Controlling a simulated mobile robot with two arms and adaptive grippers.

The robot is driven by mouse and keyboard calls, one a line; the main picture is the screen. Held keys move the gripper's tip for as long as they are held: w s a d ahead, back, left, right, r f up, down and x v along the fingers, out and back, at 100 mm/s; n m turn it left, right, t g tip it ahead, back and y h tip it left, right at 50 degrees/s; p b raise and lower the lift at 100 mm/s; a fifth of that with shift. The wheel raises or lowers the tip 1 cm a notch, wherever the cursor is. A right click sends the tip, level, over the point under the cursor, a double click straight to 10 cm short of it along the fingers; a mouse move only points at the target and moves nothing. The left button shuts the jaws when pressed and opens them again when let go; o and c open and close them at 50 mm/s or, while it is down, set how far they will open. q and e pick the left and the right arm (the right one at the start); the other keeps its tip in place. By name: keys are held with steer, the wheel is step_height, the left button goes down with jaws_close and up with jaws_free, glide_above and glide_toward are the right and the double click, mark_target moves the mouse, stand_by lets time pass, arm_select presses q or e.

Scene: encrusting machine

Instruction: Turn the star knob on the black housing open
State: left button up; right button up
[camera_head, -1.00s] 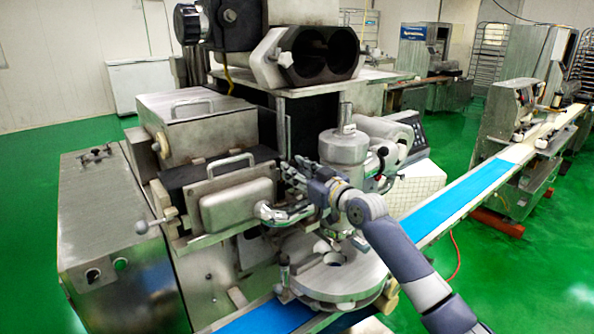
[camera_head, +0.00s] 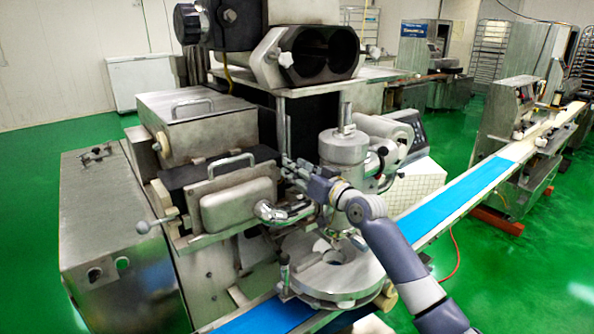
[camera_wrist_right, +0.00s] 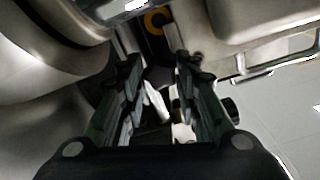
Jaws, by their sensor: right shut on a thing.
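A pale star knob (camera_head: 286,60) shows on the left face of the black housing (camera_head: 325,52) with two round bores, at the top of the machine. My right gripper (camera_head: 297,172) is well below it, between the steel box with a handle and the round steel head. In the right wrist view, my right gripper (camera_wrist_right: 158,85) has its two dark fingers around a small part in a dark gap. A pale piece shows between the fingers, but the held part is too dark and small to identify. My left gripper is not in view.
The steel box (camera_head: 238,205) with a handle is close left of my right gripper. The round steel head (camera_head: 343,146) is close on its right. A round steel plate (camera_head: 330,275) lies below. A blue conveyor belt (camera_head: 465,192) runs to the right.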

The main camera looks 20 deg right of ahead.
steer(key=o, duration=1.1)
steer(key=shift+c, duration=0.2)
steer(key=v, duration=1.2)
